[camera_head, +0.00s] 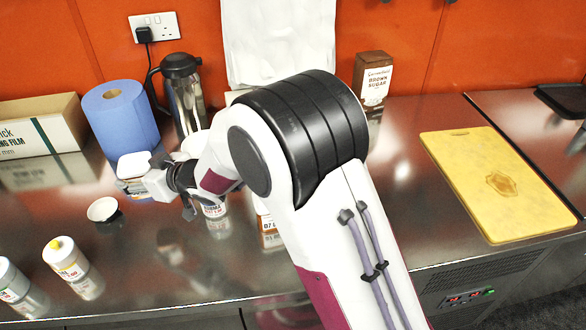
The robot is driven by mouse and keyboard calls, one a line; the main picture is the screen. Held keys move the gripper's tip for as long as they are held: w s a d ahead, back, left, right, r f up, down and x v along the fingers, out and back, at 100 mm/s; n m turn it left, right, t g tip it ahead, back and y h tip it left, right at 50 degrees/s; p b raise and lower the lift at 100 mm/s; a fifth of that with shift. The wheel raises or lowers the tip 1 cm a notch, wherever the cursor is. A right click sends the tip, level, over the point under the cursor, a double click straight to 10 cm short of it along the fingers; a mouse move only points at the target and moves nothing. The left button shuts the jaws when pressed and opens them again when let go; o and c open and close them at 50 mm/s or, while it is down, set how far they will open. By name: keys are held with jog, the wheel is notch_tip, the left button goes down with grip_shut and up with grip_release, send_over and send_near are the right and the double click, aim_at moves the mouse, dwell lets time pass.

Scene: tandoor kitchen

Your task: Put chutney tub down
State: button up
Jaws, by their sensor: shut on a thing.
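The chutney tub (134,165), white-lidded with a printed label, is at the left in front of the blue paper roll. My gripper (143,184) reaches in from the right and is shut on the tub. The tub looks upright. Its lower part is partly covered by the gripper, and I cannot tell whether its base touches the steel counter (150,260).
A small white bowl (102,209) sits just left and in front of my gripper. The blue roll (121,117), a steel flask (184,95) and a film box (40,127) stand behind. A yellow-capped jar (67,258) stands front left. A yellow board (495,185) lies right.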

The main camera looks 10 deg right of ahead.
jog(key=shift+w+d+r, duration=0.35)
jog(key=shift+w+d, duration=0.1)
jog(key=shift+w, duration=0.2)
jog(key=w+d+r+n+g+y, duration=0.1)
jog(key=w+d+r, duration=0.1)
jog(key=w+d, duration=0.45)
jog(key=w+d+r, duration=0.2)
jog(key=w+d, duration=0.2)
jog(key=d, duration=0.5)
jog(key=s+d+f+n+g, duration=0.1)
jog(key=d+f, duration=0.1)
jog(key=d, duration=1.1)
jog(key=s+d+f+n+y, duration=0.1)
jog(key=d+f, duration=0.1)
jog(key=d, duration=1.2)
jog(key=shift+d+f+g, duration=0.25)
jog(key=shift+g, duration=0.15)
jog(key=shift+s+f, duration=0.1)
jog(key=shift+f, duration=3)
jog(key=shift+f, duration=0.15)
